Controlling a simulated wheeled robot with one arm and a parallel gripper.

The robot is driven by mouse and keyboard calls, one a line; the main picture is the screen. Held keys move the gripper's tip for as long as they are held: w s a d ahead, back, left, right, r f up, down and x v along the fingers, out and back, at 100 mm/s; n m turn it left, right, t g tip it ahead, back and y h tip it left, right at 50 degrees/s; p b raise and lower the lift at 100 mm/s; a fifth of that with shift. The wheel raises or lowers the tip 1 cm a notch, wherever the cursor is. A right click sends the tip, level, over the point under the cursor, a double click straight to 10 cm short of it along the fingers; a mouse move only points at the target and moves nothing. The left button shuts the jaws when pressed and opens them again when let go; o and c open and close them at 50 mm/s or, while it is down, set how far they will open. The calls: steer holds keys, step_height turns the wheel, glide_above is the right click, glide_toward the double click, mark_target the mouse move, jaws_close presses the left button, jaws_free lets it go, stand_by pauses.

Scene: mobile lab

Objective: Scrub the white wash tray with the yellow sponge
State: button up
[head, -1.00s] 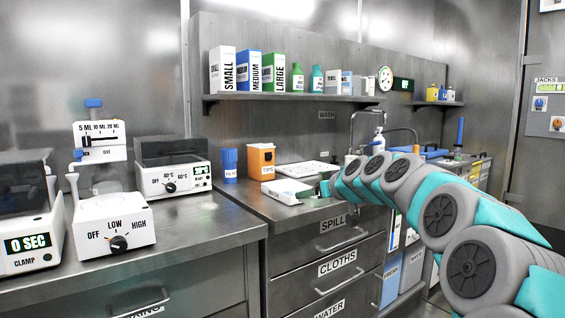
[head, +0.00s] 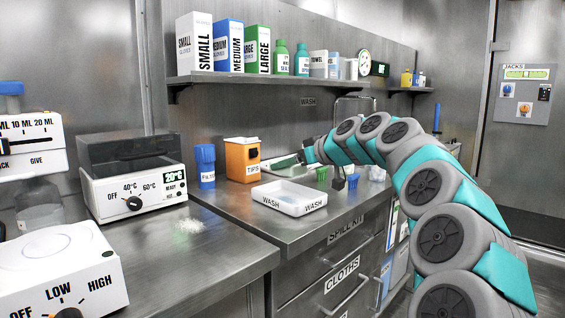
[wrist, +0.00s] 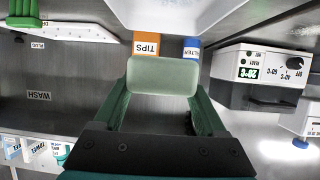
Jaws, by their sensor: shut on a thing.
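The white wash tray (head: 290,198), marked WASH on its sides, sits on the steel counter and looks empty. My gripper (head: 300,157) is behind it and slightly above the counter in the head view. In the wrist view my gripper's (wrist: 163,88) dark green fingers are shut on a pale, greenish block with rounded corners, the sponge (wrist: 163,74); it does not look clearly yellow. A white tray-like surface (wrist: 185,14) fills the top of the wrist view, beyond the sponge and apart from it. The sponge's underside is hidden.
An orange TIPS box (head: 242,160) and a blue FILTER bin (head: 205,166) stand left of the tray. A shelf (head: 270,78) of boxes and bottles hangs above.

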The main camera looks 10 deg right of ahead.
mark_target(288, 200)
steer(key=shift+f+b, duration=1.05)
steer(key=shift+f, duration=2.2)
steer(key=shift+f+b, duration=0.55)
steer(key=shift+a, duration=0.1)
